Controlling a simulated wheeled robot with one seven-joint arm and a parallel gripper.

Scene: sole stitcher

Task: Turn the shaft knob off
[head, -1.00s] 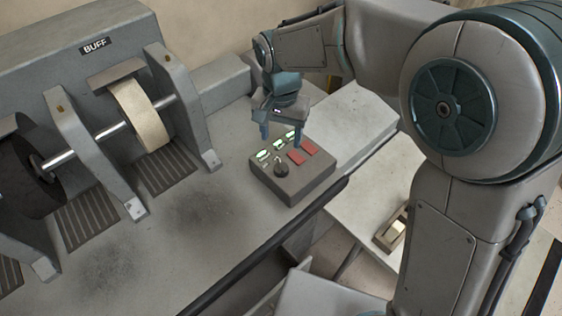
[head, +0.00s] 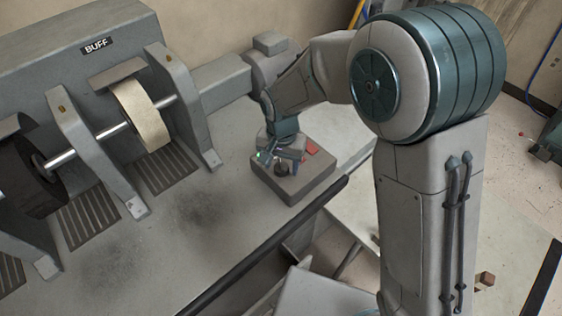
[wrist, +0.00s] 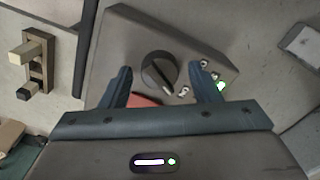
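The dark round shaft knob (head: 282,169) sits on top of the grey control box (head: 303,187) at the bench's front edge. In the wrist view the knob (wrist: 158,70) shows a pale pointer line aimed down and slightly right. My gripper (head: 284,160) is low over the box. In the wrist view it is open (wrist: 161,74), with one finger on each side of the knob and a gap on both sides. I cannot tell whether the fingertips are level with the knob or still above it.
A red button (head: 312,148) and a green light (head: 260,155) show on the box beside my gripper; my gripper hides others. The buff wheel (head: 141,115) and its shaft stand to the left. A dark rail (head: 265,245) runs along the bench's front edge.

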